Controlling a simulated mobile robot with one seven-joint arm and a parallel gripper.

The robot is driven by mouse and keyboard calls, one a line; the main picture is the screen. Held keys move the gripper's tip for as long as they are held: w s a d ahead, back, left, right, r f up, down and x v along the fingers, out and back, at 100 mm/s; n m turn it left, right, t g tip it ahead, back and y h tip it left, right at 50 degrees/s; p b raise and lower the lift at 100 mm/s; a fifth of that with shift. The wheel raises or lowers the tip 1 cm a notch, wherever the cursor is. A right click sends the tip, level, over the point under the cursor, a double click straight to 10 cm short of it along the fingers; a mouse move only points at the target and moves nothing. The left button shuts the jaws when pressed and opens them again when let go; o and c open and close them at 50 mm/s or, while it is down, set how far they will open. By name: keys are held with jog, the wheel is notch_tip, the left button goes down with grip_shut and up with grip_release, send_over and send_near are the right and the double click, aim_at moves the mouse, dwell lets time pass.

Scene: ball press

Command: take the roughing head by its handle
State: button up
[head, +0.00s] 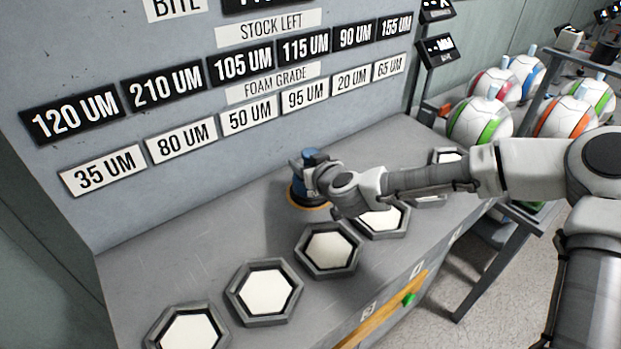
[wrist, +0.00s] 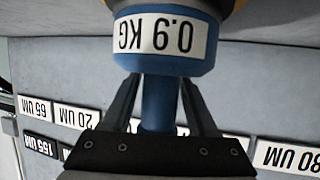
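The roughing head has a blue body and handle (head: 311,157) above a dark base. It stands upright on the grey bench, on an orange ring. In the wrist view its blue body (wrist: 165,68) carries a white 0.9 KG label, shown upside down, and the narrower handle (wrist: 160,105) runs between my fingers. My gripper (head: 318,172) reaches in from the right at handle height. It also shows in the wrist view (wrist: 161,85), one dark finger on each side of the handle. Narrow gaps show beside the handle lower down; contact near the fingertips is unclear.
Several hexagonal holders with white pads, such as the front one (head: 264,291), line the bench front. A grey panel (head: 150,95) with number plates rises behind. Balls (head: 480,121) sit on a rack at the right.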

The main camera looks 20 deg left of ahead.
grip_shut()
dwell(1.0)
jog(key=shift+r, duration=0.1)
